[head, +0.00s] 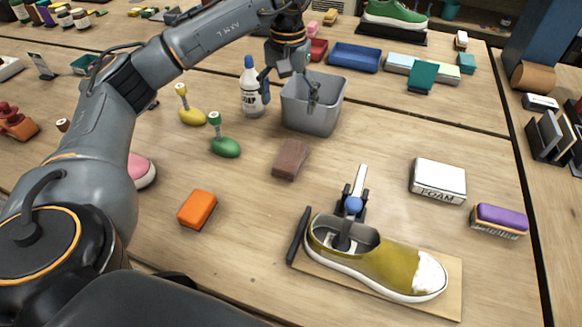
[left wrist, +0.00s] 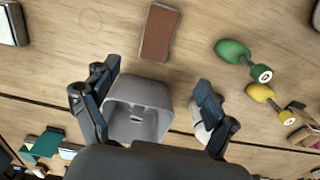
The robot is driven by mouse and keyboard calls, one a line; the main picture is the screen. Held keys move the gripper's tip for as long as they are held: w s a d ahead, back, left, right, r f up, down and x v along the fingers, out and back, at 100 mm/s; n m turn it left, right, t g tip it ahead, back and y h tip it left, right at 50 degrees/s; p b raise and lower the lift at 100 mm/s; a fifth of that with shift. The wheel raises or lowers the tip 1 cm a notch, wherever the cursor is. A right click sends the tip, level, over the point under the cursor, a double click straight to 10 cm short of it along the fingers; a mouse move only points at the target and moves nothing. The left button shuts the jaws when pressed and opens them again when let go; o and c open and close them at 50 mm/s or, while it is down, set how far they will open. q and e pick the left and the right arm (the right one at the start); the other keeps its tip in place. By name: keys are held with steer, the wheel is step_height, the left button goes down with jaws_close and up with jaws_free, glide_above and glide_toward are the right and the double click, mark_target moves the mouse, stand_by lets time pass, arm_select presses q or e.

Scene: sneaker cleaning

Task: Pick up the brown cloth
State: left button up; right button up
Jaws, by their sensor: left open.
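The brown cloth (head: 291,160) looks like a small folded, flat brown rectangle lying on the wooden table, in front of the grey bin. It also shows in the left wrist view (left wrist: 160,34) at the top, beyond the fingertips and clear of them. My left gripper (head: 289,93) is open and points down by the grey bin, with one finger by the white bottle and the other over the bin. In the left wrist view the left gripper (left wrist: 158,76) has its fingers spread wide with nothing held. My right gripper is not in view.
The grey bin (head: 312,103) and white soap bottle (head: 252,90) stand beneath the left gripper. Green (head: 225,146) and yellow (head: 190,113) brushes lie left of the cloth. An orange block (head: 197,209) and a yellow sneaker (head: 375,262) are nearer.

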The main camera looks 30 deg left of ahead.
arm_select(q)
step_height(320, 180, down, 3)
steer(key=b, duration=0.2)
steer(key=p, duration=0.1)
glide_above(290, 154)
steer(key=f, duration=0.8)
steer(key=shift+a+f, duration=0.2)
steer(key=shift+d+f+p, duration=0.15)
steer(key=shift+f+p, duration=0.15)
steer(key=shift+f, duration=1.05)
steer(key=shift+d+f+p, duration=0.1)
steer(key=shift+f+p, duration=0.2)
steer(key=shift+f, duration=1)
steer(key=c, duration=1.2)
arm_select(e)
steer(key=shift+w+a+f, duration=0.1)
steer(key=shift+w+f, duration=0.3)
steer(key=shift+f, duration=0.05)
